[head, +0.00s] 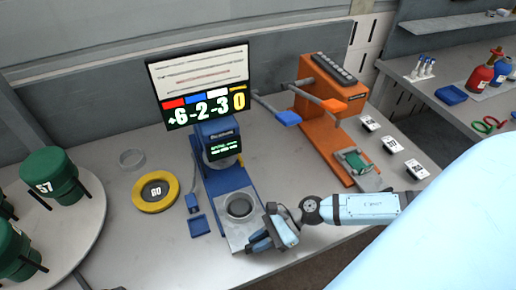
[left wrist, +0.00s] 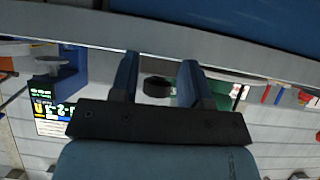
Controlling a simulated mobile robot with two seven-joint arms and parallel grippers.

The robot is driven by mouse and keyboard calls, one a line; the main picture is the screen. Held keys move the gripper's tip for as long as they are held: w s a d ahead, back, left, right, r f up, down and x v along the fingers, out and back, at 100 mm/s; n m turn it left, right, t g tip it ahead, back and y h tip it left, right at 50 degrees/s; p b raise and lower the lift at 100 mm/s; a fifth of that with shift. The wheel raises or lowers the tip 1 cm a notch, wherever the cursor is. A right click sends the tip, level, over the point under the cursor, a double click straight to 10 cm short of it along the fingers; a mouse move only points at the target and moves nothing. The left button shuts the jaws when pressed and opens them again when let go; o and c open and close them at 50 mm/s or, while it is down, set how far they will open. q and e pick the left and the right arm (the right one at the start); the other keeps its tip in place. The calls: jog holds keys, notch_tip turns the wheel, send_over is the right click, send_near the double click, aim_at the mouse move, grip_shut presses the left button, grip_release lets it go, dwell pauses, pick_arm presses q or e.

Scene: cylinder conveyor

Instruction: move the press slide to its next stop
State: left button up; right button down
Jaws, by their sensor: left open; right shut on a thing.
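The press slide (head: 236,232) is a light grey plate at the front of the blue press (head: 212,180). A round dark-centred die sits on it and shows from above. My right gripper (head: 262,238) is at the slide's front right end and is shut on it; its fingers hide the exact grip point. My left gripper (left wrist: 160,75) shows in the left wrist view with its two fingers apart and nothing clearly held between them. A small dark cylinder (left wrist: 157,87) appears in the gap, seemingly beyond the fingers.
A yellow ring marked 60 (head: 156,192) lies left of the press. Green weights (head: 50,176) stand on a round table (head: 85,225) at the left. An orange machine (head: 325,110) stands behind right, with white labelled tags (head: 392,145) beside it. A display (head: 200,85) stands behind the press.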

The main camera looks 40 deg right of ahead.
jog(key=c, duration=1.3)
grip_release()
jog(key=shift+s+a, duration=0.1)
jog(key=shift+s, duration=0.15)
jog(key=shift+o, duration=1)
jog(key=shift+s, duration=0.1)
jog(key=shift+d+r, duration=0.1)
jog(key=shift+d, duration=0.4)
jog(key=b+v, duration=0.2)
jog(key=v, duration=1.1)
jog(key=shift+a, duration=0.1)
